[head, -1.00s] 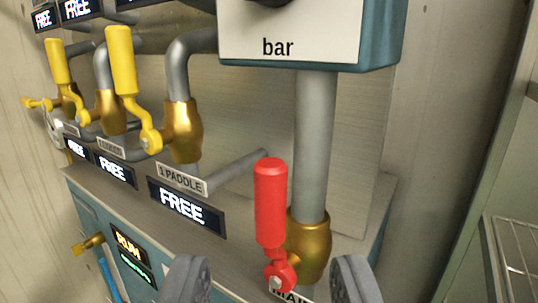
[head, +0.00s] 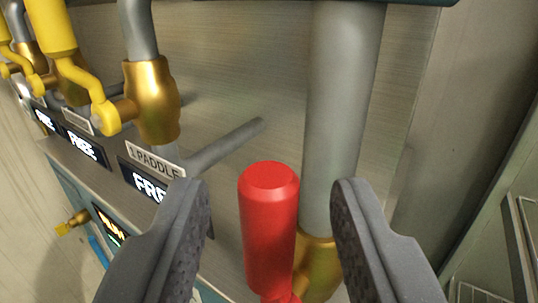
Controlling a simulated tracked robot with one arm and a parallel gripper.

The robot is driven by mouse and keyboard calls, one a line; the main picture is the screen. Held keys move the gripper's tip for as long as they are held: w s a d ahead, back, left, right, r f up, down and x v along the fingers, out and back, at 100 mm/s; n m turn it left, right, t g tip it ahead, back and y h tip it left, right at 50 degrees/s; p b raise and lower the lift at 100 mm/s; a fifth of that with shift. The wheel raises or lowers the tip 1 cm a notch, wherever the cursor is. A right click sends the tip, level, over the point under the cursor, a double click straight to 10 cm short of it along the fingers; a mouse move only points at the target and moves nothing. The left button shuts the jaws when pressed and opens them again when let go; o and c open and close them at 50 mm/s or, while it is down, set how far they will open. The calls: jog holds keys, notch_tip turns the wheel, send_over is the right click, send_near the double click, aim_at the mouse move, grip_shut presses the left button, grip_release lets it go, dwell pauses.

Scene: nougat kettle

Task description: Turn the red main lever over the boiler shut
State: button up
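The red main lever (head: 269,225) stands upright in the lower middle of the head view. Its round top faces me, and its lower end runs out at the bottom edge of the picture. Behind it is a brass valve body (head: 321,262) on a thick vertical grey pipe (head: 342,120). My gripper (head: 269,200) is open, with one finger on each side of the red handle. There are visible gaps between the handle and both fingers. The lever's pivot and the MAIN label are out of view or hidden.
Yellow-handled levers (head: 52,28) with brass valves (head: 152,100) stand to the left. A "1 PADDLE" label (head: 155,160) and displays reading FREE (head: 83,146) sit below them. A thin grey rod (head: 225,145) slants behind the left finger. A wire rack (head: 490,292) is at the lower right.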

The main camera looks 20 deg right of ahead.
jog(key=shift+p+x, duration=0.95)
jog(key=shift+p, duration=0.2)
jog(key=shift+w+d+r+p, duration=0.1)
jog(key=shift+w+p, duration=0.2)
jog(key=shift+p, duration=0.15)
